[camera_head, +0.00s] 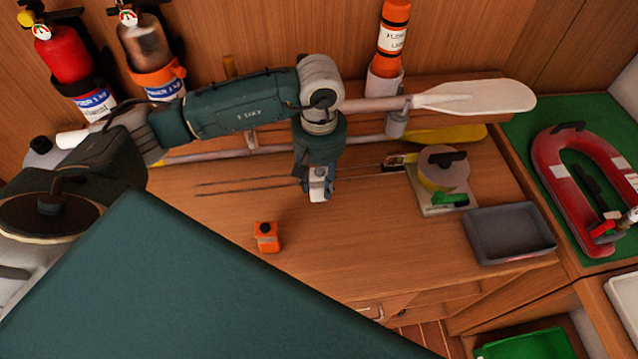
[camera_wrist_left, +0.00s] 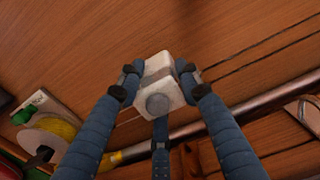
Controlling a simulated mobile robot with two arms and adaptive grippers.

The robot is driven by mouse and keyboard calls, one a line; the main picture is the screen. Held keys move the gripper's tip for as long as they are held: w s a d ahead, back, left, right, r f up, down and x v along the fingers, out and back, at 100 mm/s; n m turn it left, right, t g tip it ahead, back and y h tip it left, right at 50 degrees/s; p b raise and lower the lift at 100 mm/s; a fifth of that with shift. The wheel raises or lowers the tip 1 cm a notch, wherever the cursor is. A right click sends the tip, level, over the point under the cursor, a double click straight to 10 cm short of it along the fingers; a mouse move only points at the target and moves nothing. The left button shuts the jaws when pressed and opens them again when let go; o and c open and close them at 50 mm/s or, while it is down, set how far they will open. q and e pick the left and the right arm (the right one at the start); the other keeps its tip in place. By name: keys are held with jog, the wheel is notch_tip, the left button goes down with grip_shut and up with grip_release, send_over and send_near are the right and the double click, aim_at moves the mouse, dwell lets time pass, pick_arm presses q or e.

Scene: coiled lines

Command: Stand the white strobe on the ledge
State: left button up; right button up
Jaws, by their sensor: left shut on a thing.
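The white strobe (camera_wrist_left: 160,90) is a small blocky white body with a grey round part facing the wrist camera. My left gripper (camera_wrist_left: 159,82) has its blue fingers closed around it, with dark fingertips against its sides. Whether the strobe touches the wood I cannot tell. A raised wooden ledge (camera_head: 440,83) runs along the back wall, partly hidden by my arm and a white paddle. My right gripper is not in view.
An orange box (camera_head: 267,238) stands on the worktop nearer the front. A reel on a board (camera_head: 443,170) and a grey tray (camera_head: 509,233) lie to the right. A paddle (camera_head: 475,98) and a metal tube (camera_wrist_left: 250,107) run along the back. The worktop's middle is mostly clear.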

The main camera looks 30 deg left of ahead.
aim_at(319, 188)
pick_arm(q)
jog(key=shift+f, duration=1.6)
jog(key=o, duration=1.2)
jog(key=shift+r, duration=0.1)
